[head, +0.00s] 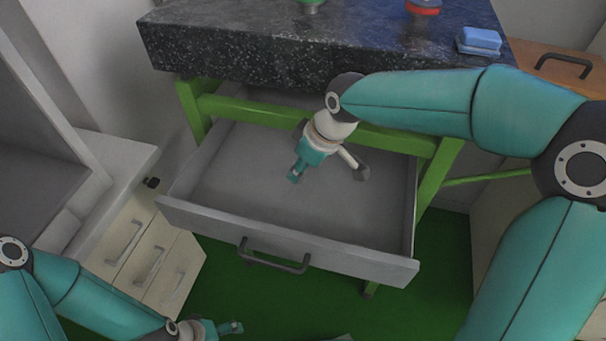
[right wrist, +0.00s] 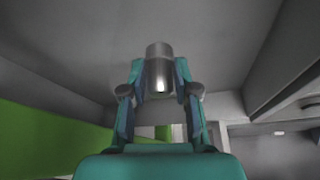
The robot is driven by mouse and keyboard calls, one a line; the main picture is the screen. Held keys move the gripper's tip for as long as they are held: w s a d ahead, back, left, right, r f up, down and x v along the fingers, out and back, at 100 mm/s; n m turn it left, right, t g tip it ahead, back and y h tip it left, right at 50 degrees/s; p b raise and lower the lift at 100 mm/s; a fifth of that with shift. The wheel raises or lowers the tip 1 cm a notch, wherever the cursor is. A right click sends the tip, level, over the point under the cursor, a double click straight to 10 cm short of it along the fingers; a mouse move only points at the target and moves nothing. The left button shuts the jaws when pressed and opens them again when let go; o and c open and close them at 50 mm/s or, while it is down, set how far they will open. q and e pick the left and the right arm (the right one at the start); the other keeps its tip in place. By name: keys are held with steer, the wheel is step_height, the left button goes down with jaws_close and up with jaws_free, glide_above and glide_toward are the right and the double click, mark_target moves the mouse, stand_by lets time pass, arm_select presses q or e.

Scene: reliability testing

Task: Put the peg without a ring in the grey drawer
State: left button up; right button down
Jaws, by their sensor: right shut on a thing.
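The grey drawer (head: 290,240) is pulled open under the dark speckled worktop, and its floor looks empty. My right gripper (head: 296,174) points down inside the drawer's outline. It is shut on a bare silver peg (right wrist: 159,72), which shows clearly between the fingers in the right wrist view; no ring shows on it. In the head view the gripper mostly hides the peg, and I cannot tell whether it touches the drawer floor. My left gripper (head: 231,327) is low at the bottom edge, away from the drawer; its jaw opening is unclear.
On the worktop (head: 240,45) are a thing with a red ring (head: 423,8), a green-topped silver thing (head: 311,3), both cut off, and a blue block (head: 481,38). Green frame legs (head: 435,175) flank the drawer. A pale drawer cabinet (head: 140,250) stands at left.

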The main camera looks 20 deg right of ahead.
mark_target(305, 172)
step_height(305, 172, down, 4)
steer(key=shift+r, duration=0.25)
steer(key=shift+f+b, duration=0.15)
steer(key=shift+b, duration=0.2)
steer(key=c, duration=0.9)
jaws_free()
steer(key=shift+o, duration=0.2)
